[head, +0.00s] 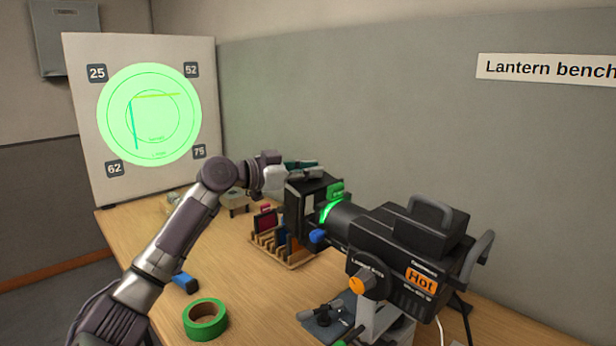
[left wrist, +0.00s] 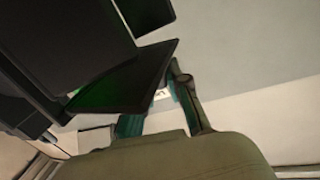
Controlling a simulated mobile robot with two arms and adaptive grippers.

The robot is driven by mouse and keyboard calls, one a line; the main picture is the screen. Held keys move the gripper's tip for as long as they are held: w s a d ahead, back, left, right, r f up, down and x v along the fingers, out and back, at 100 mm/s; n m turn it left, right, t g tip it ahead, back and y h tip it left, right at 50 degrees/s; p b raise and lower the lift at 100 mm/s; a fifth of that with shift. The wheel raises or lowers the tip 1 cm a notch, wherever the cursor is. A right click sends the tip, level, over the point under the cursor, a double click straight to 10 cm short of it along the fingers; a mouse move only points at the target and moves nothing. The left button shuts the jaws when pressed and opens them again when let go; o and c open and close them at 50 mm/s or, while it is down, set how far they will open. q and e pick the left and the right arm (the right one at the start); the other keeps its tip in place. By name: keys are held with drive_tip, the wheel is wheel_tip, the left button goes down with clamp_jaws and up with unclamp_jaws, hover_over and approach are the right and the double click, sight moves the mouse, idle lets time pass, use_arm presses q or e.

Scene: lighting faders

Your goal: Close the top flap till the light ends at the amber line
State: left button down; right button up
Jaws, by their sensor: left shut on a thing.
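The black lantern (head: 400,250) points at a white board (head: 84,140) and throws a full round green light (head: 118,92) on it. The amber line (head: 157,96) runs nearly level inside the upper part of that light, and green shows above it. A teal line (head: 134,125) runs down at the left. My left gripper (head: 308,172) is at the top of the lantern's front and is shut on the top flap, a dark plate (left wrist: 125,82) in the left wrist view. The gripper (left wrist: 162,112) partly hides the flap's hold point. My right gripper is out of view.
A wooden rack (head: 268,252) with coloured filters stands below the lantern's front. A green tape roll (head: 205,320) and a blue block (head: 185,283) lie on the bench. A "Hot" label (head: 421,280) is on the lantern's side. The wall runs close behind.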

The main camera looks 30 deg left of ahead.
sight(318, 184)
use_arm(q)
drive_tip(key=m, duration=0.1)
drive_tip(key=d+r+m+y, duration=0.1)
drive_tip(key=m, duration=0.1)
drive_tip(key=shift+s+p, duration=0.2)
drive_tip(key=shift+p, duration=0.1)
drive_tip(key=shift+s+d+r+m+y+p, duration=0.15)
drive_tip(key=shift+d+m+y+p, duration=0.25)
drive_tip(key=shift+m, duration=0.55)
drive_tip(key=shift+s+d+r+m+y+p, duration=0.1)
drive_tip(key=shift+d+m+y+p, duration=0.25)
drive_tip(key=shift+m, duration=0.6)
drive_tip(key=shift+d+f, duration=0.1)
drive_tip(key=c, duration=1.1)
unclamp_jaws()
drive_tip(key=v, duration=1.2)
drive_tip(key=shift+r, duration=0.2)
